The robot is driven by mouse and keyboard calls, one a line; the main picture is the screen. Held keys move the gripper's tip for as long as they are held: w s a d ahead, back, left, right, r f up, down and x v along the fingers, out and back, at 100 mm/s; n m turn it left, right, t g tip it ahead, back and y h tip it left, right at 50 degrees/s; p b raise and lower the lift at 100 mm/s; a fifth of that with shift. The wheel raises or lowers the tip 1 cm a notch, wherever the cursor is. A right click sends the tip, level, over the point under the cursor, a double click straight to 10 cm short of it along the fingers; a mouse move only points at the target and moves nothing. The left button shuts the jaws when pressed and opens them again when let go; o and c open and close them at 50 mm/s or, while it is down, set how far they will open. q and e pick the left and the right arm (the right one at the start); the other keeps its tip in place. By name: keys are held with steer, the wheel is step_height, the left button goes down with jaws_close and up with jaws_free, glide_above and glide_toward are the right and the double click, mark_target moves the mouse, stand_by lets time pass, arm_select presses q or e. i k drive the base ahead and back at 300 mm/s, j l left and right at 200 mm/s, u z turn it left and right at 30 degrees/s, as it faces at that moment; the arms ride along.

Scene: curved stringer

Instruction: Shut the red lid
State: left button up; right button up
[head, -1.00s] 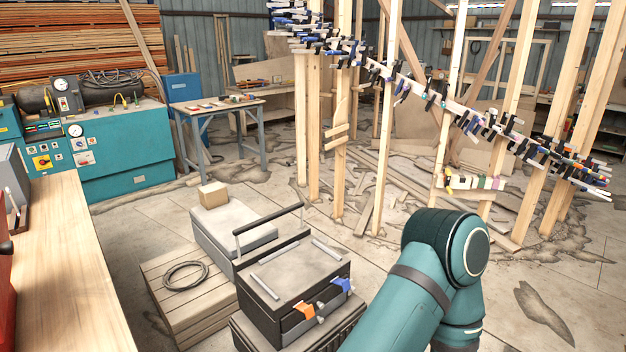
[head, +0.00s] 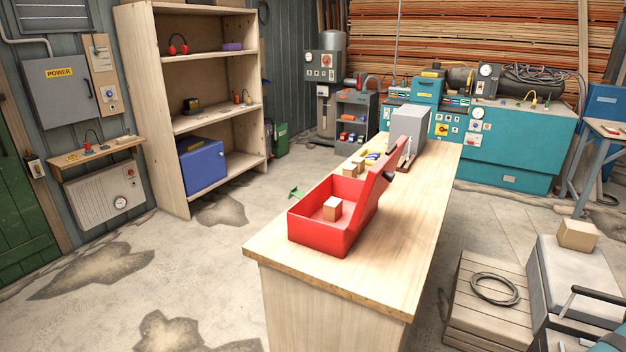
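A red box (head: 318,243) stands on the wooden workbench (head: 375,262), near its front end. Its red lid (head: 404,143) is raised, tilted up along the box's right side, with a dark handle-like part on it. A small wooden block (head: 332,208) lies inside the open box. Neither of my grippers shows in the head view. Only a bit of teal, which looks like part of my arm, is at the lower right edge.
Small wooden blocks, yellow and blue items and a grey box (head: 404,121) stand farther back on the bench. A crate with a coiled cable (head: 495,289) and a grey case (head: 578,270) stand right of it. The floor left of the bench is clear.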

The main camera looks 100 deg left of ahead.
mark_target(382, 173)
steer(key=u, duration=1.6)
